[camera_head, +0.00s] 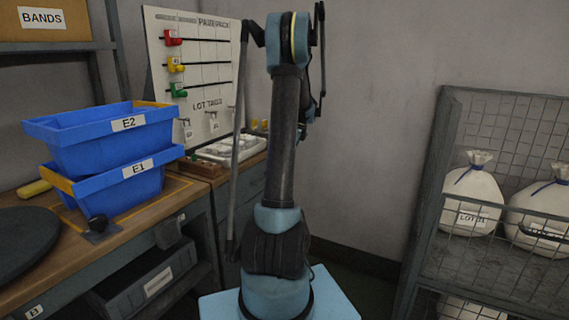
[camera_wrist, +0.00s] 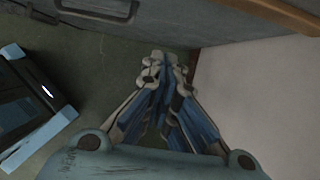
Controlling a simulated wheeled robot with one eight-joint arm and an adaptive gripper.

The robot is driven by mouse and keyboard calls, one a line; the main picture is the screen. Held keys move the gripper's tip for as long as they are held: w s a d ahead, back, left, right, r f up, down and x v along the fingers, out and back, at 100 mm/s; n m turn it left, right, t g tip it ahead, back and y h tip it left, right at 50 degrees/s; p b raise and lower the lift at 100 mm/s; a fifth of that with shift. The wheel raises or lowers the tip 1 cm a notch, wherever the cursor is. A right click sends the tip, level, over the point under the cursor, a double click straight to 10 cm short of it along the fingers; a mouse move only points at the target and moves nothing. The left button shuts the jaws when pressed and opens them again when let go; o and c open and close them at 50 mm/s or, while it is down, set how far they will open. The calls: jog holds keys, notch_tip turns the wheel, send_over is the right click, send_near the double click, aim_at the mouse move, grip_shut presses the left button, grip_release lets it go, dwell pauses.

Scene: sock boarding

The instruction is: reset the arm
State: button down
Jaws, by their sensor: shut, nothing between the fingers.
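My gripper (camera_wrist: 165,62) shows in the wrist view, its fingers drawn together at the tips with nothing between them. It points down toward the dark floor, apart from any object. In the head view my arm stands upright in the middle, folded at the top. The gripper's fingers cannot be made out there.
Blue bins E2 (camera_head: 85,145) and E1 (camera_head: 125,195) are stacked on the wooden bench (camera_head: 150,218) at left. A pegboard (camera_head: 200,55) with coloured tags stands behind. A wire cage rack (camera_head: 425,190) holds white sacks (camera_head: 472,195) at right. The wall behind my arm is bare.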

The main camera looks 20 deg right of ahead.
jog(key=s+a+r+n+g+h, duration=0.1)
jog(key=s+a+r+n, duration=0.3)
jog(key=s+a+n, duration=0.45)
jog(key=s+a+r+n, duration=0.4)
jog(key=s+a+n, duration=0.1)
jog(key=s+a, duration=0.7)
jog(key=s+a+f+n, duration=0.2)
jog(key=s+f+n, duration=0.2)
jog(key=s, duration=0.4)
jog(key=s+a+f+n+h, duration=0.1)
jog(key=s+a+f+n, duration=0.2)
jog(key=s+n, duration=0.2)
jog(key=s+a+f+n, duration=0.3)
jog(key=s+f+n, duration=0.1)
jog(key=s, duration=0.7)
jog(key=shift+s+f+n+h, duration=0.2)
jog(key=shift+f+n+h, duration=0.15)
jog(key=shift+n, duration=0.5)
jog(key=shift+a, duration=0.1)
